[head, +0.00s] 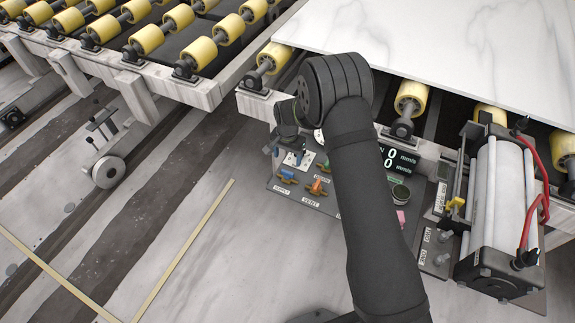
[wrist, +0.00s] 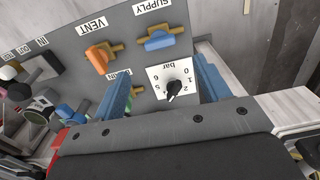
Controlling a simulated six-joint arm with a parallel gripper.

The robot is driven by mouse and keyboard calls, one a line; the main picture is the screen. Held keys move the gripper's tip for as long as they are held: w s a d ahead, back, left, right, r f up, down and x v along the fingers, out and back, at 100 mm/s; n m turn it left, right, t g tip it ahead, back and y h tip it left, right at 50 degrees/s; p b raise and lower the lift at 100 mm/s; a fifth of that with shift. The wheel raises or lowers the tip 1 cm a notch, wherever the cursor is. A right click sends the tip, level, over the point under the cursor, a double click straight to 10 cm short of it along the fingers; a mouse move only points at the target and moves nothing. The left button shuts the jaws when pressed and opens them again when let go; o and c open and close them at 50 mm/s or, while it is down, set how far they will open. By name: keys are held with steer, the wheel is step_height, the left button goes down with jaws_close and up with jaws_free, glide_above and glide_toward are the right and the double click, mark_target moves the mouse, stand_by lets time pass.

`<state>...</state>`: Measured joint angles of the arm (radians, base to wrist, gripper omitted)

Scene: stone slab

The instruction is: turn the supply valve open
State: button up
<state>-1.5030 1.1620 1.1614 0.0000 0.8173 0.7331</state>
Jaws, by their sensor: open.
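The supply valve, with a blue handle (wrist: 158,40) under the SUPPLY label, is on the grey panel in the wrist view. The handle lies roughly sideways there, with brass showing at both ends. It also shows in the head view (head: 288,174), left on the panel. My gripper (wrist: 163,65) is open and empty, its two blue fingers apart. The valve is beyond the fingertips, and no contact shows. A white gauge (wrist: 170,76) marked bar shows between the fingers.
The orange vent handle (wrist: 98,58) is beside the supply valve. A cylinder with red hoses (head: 498,205) stands right of the panel (head: 300,205). Yellow rollers (head: 150,38) and a white slab (head: 440,40) lie behind.

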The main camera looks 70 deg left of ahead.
step_height(320, 180, up, 9)
glide_above(288, 172)
steer(key=shift+f, duration=0.15)
steer(key=shift+f, duration=0.1)
step_height(288, 172, down, 17)
steer(key=shift+a+f, duration=0.1)
steer(key=shift+f, duration=0.05)
stand_by(0.7)
